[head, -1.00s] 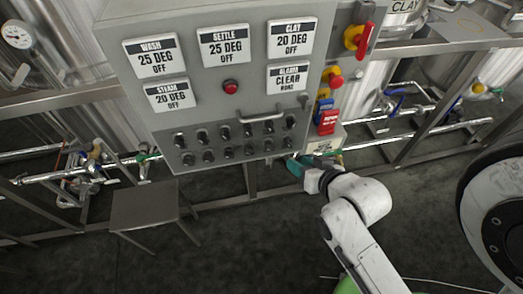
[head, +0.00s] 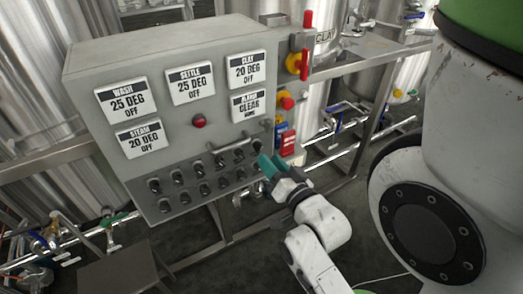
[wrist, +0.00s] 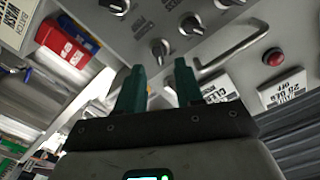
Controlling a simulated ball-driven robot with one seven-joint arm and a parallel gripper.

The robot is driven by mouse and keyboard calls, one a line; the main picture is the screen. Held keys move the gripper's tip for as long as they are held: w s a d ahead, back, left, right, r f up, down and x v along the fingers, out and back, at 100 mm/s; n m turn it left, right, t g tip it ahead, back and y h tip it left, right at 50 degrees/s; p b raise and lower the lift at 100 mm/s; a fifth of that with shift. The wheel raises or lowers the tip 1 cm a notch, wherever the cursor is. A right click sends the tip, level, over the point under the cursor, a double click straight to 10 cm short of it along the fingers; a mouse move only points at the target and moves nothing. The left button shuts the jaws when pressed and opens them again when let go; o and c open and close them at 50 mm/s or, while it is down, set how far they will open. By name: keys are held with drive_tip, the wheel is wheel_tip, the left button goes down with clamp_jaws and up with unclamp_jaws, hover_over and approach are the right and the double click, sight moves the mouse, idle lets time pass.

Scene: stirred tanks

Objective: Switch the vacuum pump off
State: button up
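The grey control panel (head: 80,75) carries two rows of small dark knobs on its lower front. The labels by the knobs are too small to read, so I cannot tell which one is the vacuum pump's. My gripper (head: 268,163) has teal fingers and is at the right end of the knob rows, just below the top-right knob (head: 257,145). In the wrist view, my gripper (wrist: 158,72) is open, its fingers apart and empty. One knob (wrist: 159,50) shows just beyond the gap between the fingertips, and another knob (wrist: 192,27) is above the right finger.
A bar handle (head: 245,143) sticks out above the knobs. A red lamp (head: 199,121) and status plates are higher up. A red tag (head: 288,142), a red push button (head: 287,103) and a red lever switch (head: 305,50) are at the panel's right side. Steel tanks and pipes stand behind.

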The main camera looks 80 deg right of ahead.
sight(260, 150)
drive_tip(key=shift+p+x, duration=0.35)
drive_tip(key=shift+x, duration=2.2)
clamp_jaws()
